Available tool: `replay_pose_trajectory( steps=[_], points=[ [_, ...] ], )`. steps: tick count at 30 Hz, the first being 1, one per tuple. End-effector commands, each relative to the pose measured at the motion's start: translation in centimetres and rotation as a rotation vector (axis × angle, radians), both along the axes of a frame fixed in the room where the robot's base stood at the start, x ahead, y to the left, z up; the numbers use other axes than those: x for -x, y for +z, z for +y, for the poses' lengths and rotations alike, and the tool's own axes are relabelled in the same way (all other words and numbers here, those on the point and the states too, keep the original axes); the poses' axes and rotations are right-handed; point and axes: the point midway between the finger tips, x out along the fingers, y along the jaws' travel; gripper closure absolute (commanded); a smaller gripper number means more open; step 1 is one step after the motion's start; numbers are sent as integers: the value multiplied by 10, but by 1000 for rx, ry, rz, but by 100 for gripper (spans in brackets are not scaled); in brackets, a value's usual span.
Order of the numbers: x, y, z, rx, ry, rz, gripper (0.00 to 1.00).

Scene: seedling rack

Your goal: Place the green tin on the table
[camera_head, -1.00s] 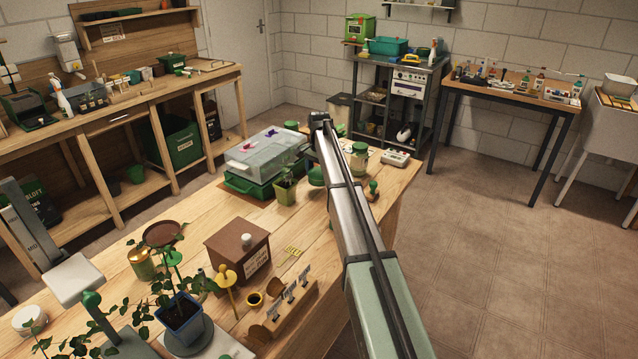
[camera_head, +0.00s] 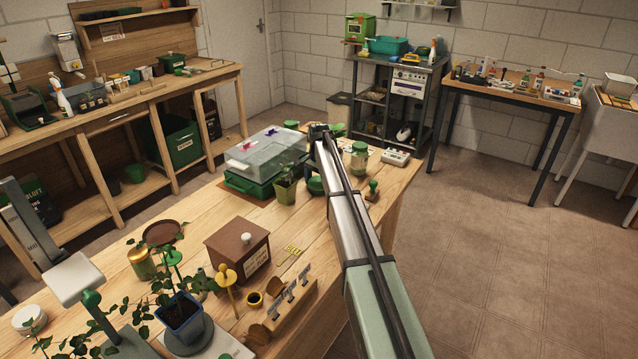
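A small dark green round object (camera_head: 315,186) shows at the left edge of my arm, above the far part of the wooden table (camera_head: 200,205). It may be the green tin; my arm covers its right part. I cannot tell whether it touches the table or is held. My arm reaches from the lower right to a dark joint near the table's far end. My gripper is hidden, so its fingers and any grip do not show.
A green-lidded jar (camera_head: 359,160), a green-handled stamp (camera_head: 373,190) and a white device (camera_head: 396,158) stand right. A brown box (camera_head: 237,250) is nearer. Bare wood lies between.

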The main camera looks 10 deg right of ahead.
Motion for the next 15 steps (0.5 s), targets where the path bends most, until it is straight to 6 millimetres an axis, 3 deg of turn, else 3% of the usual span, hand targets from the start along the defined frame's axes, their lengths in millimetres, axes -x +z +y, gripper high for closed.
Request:
replay_pose_trajectory(
  steps=[8, 15],
  points=[
    [0, 4, 0, 0, 0, 0, 0],
    [-1, 35, 0, 0, 0, -1, 0]
  ],
)
